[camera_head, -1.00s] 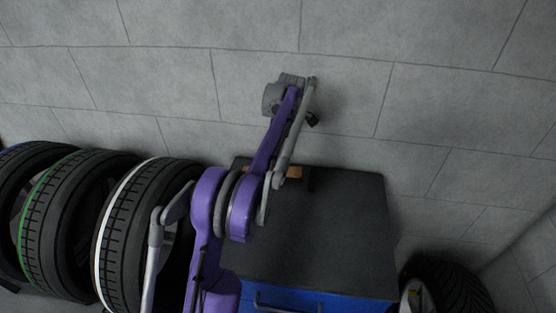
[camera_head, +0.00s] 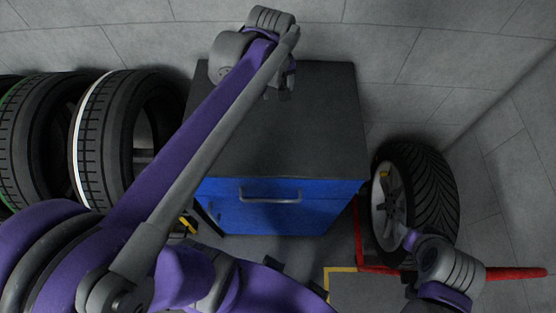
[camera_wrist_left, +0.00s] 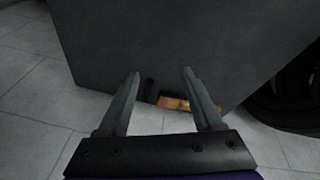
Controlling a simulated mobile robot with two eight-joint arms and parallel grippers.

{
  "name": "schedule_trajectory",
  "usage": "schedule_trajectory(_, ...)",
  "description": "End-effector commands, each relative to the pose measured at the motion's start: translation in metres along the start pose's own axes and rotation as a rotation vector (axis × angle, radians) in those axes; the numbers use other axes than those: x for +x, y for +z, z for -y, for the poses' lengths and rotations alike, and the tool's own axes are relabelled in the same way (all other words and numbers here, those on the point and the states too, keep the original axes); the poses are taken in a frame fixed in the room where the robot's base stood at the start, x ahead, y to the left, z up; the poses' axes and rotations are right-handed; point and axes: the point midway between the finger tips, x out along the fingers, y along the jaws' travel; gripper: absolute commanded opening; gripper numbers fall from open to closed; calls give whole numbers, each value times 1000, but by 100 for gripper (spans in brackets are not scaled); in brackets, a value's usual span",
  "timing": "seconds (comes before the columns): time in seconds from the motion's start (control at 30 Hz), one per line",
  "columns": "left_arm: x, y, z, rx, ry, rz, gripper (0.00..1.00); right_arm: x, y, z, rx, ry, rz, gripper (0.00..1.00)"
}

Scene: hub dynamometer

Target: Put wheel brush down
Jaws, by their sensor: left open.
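The wheel brush (camera_wrist_left: 173,103), with an orange-brown wooden body and a dark part beside it, lies on the dark top of the blue cabinet (camera_head: 315,125), near the edge by the wall, in the left wrist view. My left gripper (camera_wrist_left: 160,74) is open, with its two fingers apart and the brush seen between them. In the head view my left gripper (camera_head: 281,86) is over the cabinet top's far edge; the brush is hidden there behind the wrist. My right wrist is at the lower right, and its fingers are not clear.
Several tyres stand in a row on the left, one with a white stripe (camera_head: 92,135). A wheel with a dark tyre (camera_head: 435,195) stands right of the cabinet, by a red frame (camera_head: 360,240). The cabinet's top is otherwise clear. A drawer handle (camera_head: 270,195) faces me.

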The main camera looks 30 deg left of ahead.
Motion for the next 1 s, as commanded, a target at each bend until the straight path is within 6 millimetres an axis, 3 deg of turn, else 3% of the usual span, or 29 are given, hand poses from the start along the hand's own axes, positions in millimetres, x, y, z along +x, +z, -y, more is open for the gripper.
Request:
schedule_trajectory(0.03,1,28,7,106,29,-14,67,0,0,0,0,0,0,50)
schedule_trajectory(0.2,15,105,31,469,117,-80,67,0,0,0,0,0,0,50)
schedule_trajectory(0.4,36,159,54,747,175,-151,67,0,0,0,0,0,0,50)
schedule_trajectory(0.57,43,172,60,823,188,-173,67,0,0,0,0,0,0,50)
schedule_trajectory(1.0,43,172,60,825,187,-173,67,0,0,0,0,0,0,50)
